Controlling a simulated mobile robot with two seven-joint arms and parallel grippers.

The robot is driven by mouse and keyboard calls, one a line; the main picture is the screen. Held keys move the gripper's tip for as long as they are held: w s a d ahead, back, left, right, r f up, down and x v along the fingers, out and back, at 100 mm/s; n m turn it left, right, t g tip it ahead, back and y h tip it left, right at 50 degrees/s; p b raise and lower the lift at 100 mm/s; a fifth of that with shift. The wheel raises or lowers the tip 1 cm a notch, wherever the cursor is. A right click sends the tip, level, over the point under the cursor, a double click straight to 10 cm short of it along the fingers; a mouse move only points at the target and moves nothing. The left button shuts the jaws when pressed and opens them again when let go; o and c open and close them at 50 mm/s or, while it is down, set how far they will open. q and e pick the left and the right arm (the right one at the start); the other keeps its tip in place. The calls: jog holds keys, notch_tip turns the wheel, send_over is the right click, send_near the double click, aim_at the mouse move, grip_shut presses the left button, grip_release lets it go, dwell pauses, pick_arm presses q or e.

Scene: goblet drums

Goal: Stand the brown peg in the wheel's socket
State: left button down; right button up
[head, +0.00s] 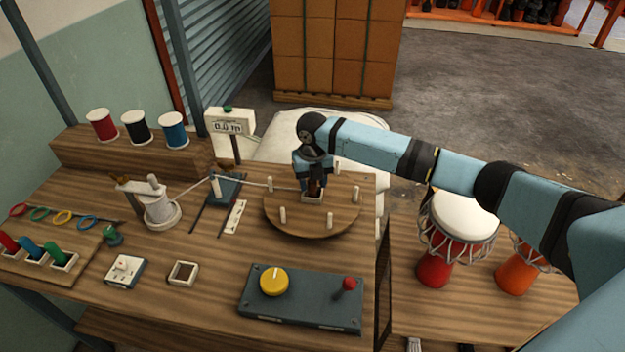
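The wheel (335,222) is a round wooden disc lying flat on the table, with several white pegs standing around its rim. A small white square socket (312,199) sits on the wheel. My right gripper (314,184) points down right above the socket, shut on the brown peg (315,188). The peg is upright, with its lower end at the socket's opening. I cannot tell how deep it is, as the socket wall and the fingers hide parts of it. My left gripper is out of view.
A white spool (160,209) stands left, with a string running to the wheel. A control box (302,298) with a yellow knob (274,281) and red-topped lever (347,285) lies in front. A sign (230,122) stands behind left. Drums (457,233) stand on the right table.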

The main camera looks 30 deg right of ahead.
jog(key=shift+o, duration=0.2)
jog(key=shift+r, duration=0.1)
notch_tip(320, 180, up, 12)
dwell(0.4)
dwell(0.5)
